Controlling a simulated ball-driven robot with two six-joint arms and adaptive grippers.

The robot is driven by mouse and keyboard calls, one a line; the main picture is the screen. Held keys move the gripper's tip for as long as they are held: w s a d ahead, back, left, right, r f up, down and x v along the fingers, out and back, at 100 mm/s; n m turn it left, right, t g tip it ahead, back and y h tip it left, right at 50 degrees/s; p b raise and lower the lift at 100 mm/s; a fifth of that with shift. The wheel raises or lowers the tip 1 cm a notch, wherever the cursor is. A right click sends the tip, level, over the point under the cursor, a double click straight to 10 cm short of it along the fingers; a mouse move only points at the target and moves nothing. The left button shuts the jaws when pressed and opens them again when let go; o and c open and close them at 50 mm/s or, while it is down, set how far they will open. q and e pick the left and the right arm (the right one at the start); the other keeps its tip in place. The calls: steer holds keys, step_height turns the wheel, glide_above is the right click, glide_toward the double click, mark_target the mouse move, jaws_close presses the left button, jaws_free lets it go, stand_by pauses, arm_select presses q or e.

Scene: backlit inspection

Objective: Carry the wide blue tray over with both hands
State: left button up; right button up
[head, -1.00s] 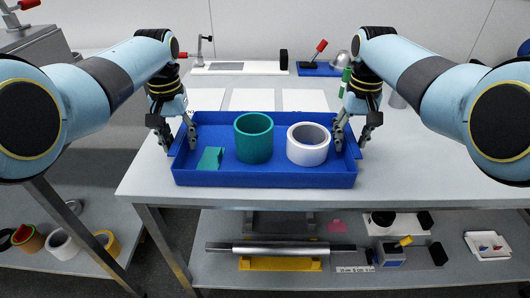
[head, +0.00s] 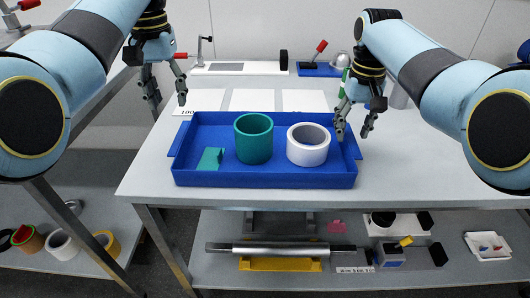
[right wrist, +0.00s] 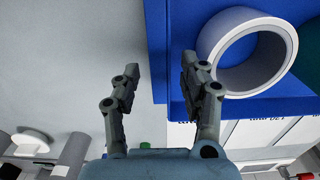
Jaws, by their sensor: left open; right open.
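The wide blue tray (head: 265,180) rests on the white table, holding a green ring (head: 253,139), a white ring (head: 308,145) and a small green block (head: 210,159). My left gripper (head: 167,105) is open and empty, raised up and left of the tray, apart from it. My right gripper (head: 353,137) is open above the tray's right end, its fingers on either side of the right wall as seen from the head; I cannot tell its height exactly. In the right wrist view, the open fingers (right wrist: 157,75) flank the tray's edge (right wrist: 157,40), and the white ring (right wrist: 245,50) shows beside them.
White sheets (head: 255,100) lie behind the tray. A white board (head: 240,68) and a blue board with a red-handled tool (head: 318,68) stand at the back. The table's right side (head: 430,165) is clear. A lower shelf holds a metal bar (head: 280,249) and other parts.

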step_height(320, 180, up, 9)
steer(key=shift+f, duration=0.1)
stand_by(0.6)
